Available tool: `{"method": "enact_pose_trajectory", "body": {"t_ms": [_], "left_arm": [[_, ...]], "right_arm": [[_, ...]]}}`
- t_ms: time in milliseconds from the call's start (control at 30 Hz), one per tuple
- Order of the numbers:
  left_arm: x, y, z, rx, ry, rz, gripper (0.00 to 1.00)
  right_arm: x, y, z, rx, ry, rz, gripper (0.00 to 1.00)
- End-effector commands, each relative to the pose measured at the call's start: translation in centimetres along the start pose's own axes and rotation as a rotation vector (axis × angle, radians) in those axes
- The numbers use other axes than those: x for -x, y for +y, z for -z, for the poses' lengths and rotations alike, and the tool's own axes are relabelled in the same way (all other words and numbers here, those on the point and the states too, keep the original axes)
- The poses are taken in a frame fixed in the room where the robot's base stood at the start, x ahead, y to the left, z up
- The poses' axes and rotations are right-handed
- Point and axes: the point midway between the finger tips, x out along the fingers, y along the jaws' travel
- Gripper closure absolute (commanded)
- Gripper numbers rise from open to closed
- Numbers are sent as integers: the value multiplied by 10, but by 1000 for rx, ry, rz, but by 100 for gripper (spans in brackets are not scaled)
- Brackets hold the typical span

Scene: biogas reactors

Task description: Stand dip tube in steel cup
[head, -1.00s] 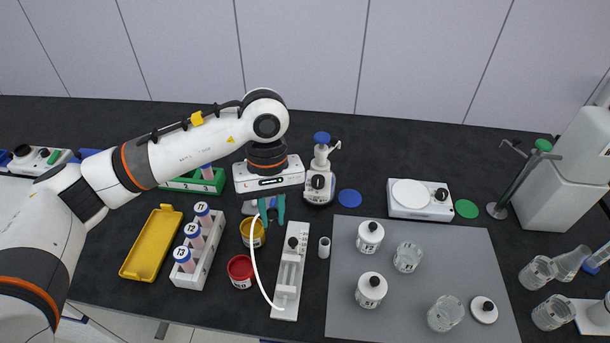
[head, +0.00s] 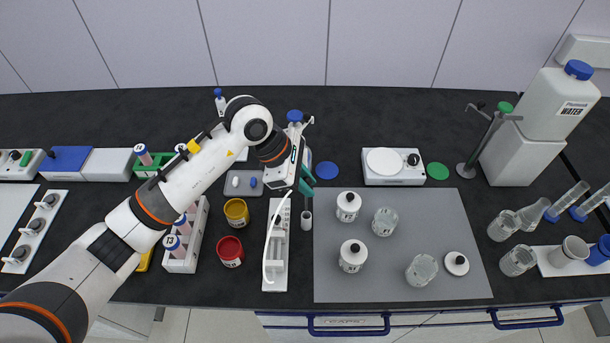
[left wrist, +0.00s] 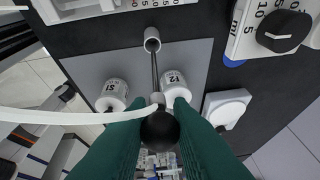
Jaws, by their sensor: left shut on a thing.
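My left gripper (head: 307,187), with green fingers, is above the small steel cup (head: 306,220) just left of the grey mat. It is shut on the dip tube; in the left wrist view the fingers (left wrist: 160,108) close around its top by a black ball. The thin grey dip tube (left wrist: 155,72) runs from the fingers to the mouth of the steel cup (left wrist: 152,40). I cannot tell whether its tip is inside the cup or just over it. A white hose (head: 266,245) hangs from the gripper's side. My right gripper is not in view.
The white rack (head: 275,275) stands left of the cup, with the hose over it. White bottles (head: 348,207) and glass beakers (head: 384,221) stand on the grey mat (head: 400,285). Yellow (head: 236,212) and red (head: 230,250) jars stand further left.

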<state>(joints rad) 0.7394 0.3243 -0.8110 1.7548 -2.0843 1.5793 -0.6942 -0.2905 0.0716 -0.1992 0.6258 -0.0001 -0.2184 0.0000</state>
Motion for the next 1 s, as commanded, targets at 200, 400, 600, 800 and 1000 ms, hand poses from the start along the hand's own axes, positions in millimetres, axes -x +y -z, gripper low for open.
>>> {"method": "enact_pose_trajectory", "body": {"t_ms": [200,400,600,800,1000], "left_arm": [[-25,2,-14,0,-1,1,100],[-42,4,-22,-2,-1,0,100],[-54,5,-29,-2,-1,1,100],[-55,5,-30,-2,-1,1,100],[-55,5,-29,-2,-1,1,76]], "right_arm": [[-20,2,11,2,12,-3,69],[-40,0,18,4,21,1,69],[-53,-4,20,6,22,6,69],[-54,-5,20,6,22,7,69],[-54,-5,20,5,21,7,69]]}}
